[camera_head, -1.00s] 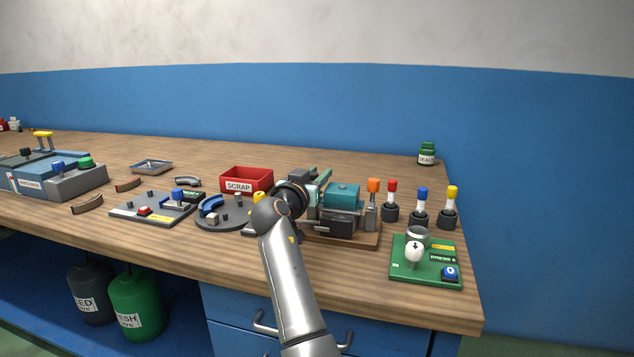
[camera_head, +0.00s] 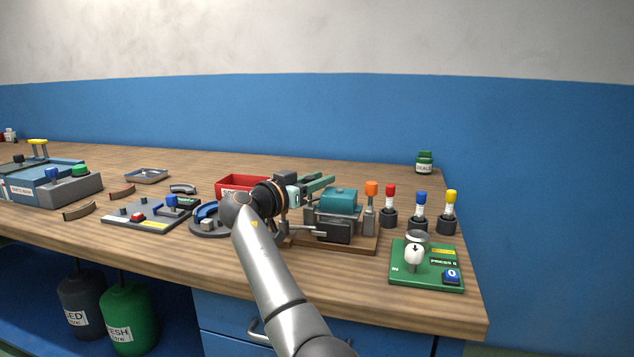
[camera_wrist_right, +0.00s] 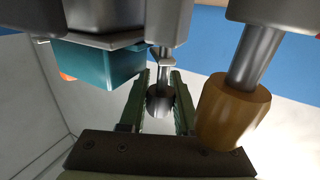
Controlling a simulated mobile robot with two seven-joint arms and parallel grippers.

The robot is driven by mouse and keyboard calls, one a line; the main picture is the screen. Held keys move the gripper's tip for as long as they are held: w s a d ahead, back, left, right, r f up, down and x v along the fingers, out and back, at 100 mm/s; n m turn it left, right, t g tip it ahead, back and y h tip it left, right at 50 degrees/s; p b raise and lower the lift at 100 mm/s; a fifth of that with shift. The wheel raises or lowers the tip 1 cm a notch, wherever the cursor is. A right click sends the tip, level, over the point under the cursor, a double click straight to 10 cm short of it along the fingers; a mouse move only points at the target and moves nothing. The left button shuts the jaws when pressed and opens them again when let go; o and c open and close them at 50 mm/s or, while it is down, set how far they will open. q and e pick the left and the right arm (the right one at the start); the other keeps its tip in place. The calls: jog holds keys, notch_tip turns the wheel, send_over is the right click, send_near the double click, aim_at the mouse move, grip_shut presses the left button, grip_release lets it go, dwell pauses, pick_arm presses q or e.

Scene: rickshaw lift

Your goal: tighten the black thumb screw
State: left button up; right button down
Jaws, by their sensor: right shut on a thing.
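My right gripper (camera_head: 322,184) reaches in from the front to the left side of the teal-topped machine (camera_head: 338,201). In the right wrist view its two green fingers stand on either side of a dark, roughly cylindrical head, which looks like the black thumb screw (camera_wrist_right: 158,106), and are shut on it. The screw sits at the end of a grey metal shaft with a small bracket. In the head view the screw cannot be made out behind my wrist and fingers. My left gripper is not in view.
An amber faceted knob (camera_wrist_right: 233,110) on a grey rod is close beside the fingers. An orange-topped post (camera_head: 371,190) stands at the machine's right, near several colour-capped bottles (camera_head: 421,205). A green board (camera_head: 409,270) lies in front right. The red scrap bin (camera_head: 232,185) is partly behind my wrist.

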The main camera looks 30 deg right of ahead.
jog(key=shift+s+m+g, duration=0.2)
jog(key=shift+m+g, duration=0.4)
jog(key=shift+g, duration=0.3)
jog(key=c, duration=0.6)
grip_release()
jog(key=shift+s+a+p, duration=0.3)
jog(key=shift+s+a, duration=0.05)
jog(key=shift+a, duration=1.7)
jog(key=shift+s+a+p, duration=0.25)
jog(key=shift+s+a, duration=0.1)
jog(key=shift+a, duration=1.65)
jog(key=shift+s+a+p, duration=0.3)
jog(key=shift+s+a, duration=0.05)
jog(key=shift+a, duration=1.7)
